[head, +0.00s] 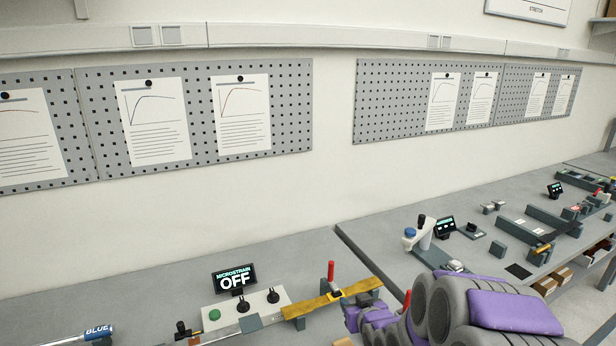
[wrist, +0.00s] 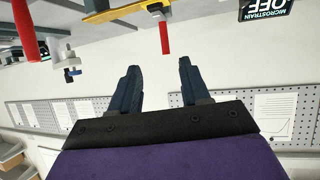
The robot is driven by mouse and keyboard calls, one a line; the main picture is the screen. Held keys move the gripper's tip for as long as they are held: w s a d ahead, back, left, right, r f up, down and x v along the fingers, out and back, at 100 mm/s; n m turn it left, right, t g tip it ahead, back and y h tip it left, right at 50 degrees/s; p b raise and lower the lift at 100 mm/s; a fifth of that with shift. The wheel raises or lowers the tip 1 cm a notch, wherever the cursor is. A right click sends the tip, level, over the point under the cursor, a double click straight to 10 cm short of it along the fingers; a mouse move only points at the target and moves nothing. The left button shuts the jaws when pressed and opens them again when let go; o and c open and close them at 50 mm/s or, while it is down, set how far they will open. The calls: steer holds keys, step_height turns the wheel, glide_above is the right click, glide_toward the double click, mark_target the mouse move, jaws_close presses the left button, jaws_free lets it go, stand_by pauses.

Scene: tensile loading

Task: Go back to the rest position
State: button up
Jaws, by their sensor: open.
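My gripper shows in the wrist view (wrist: 158,82), its two dark blue fingers apart with nothing between them. The wrist view looks upside down, with the wall behind the fingers and the bench things along the top edge. In the head view my purple and grey arm fills the lower right, in front of the bench; the fingertips cannot be made out there. A yellow bar (head: 308,306) lies on the bench just left of my arm, with a red handle (head: 331,271) standing by it. The red handle also shows beyond the fingers in the wrist view (wrist: 164,38).
A Microstrain display (head: 234,280) reading OFF stands behind a white panel (head: 246,308) with a green button. A blue-labelled tool (head: 98,331) lies at lower left. A second bench (head: 375,237) at right holds several fixtures. Pegboards (head: 200,160) with papers hang on the wall.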

steer(key=s+r+g, duration=0.2)
steer(key=s+g, duration=0.2)
steer(key=s, duration=1.1)
steer(key=s+r+m+g+h, duration=0.1)
steer(key=s+r+g, duration=0.2)
steer(key=s, duration=1.2)
steer(key=s+r+m+g+h, duration=0.1)
steer(key=s+g, duration=0.6)
steer(key=s, duration=0.7)
steer(key=shift+s+d+r, duration=0.25)
steer(key=shift+s+r, duration=0.15)
steer(key=shift+r, duration=0.3)
